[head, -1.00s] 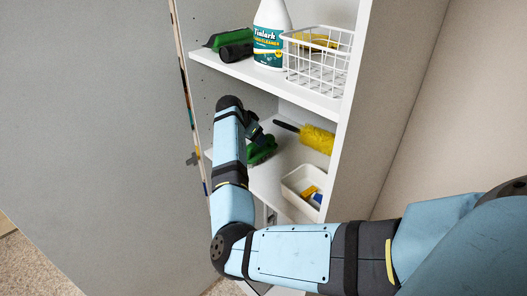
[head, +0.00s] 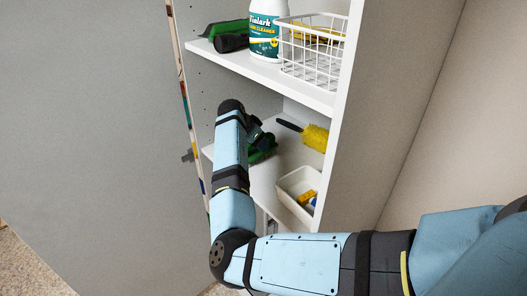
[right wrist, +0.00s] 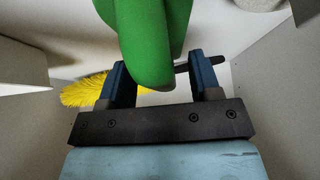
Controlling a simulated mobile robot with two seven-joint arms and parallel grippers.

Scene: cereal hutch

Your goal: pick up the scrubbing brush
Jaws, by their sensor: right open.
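My right gripper (head: 258,137) is inside the cabinet at this shelf. In the right wrist view the gripper (right wrist: 160,72) is open, with one finger on each side of the green body. I cannot tell whether the fingers touch it. My left gripper is not in view.
A yellow duster (head: 314,138) with a black handle lies behind on the same shelf. A white bin (head: 290,187) with small items stands to the right.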

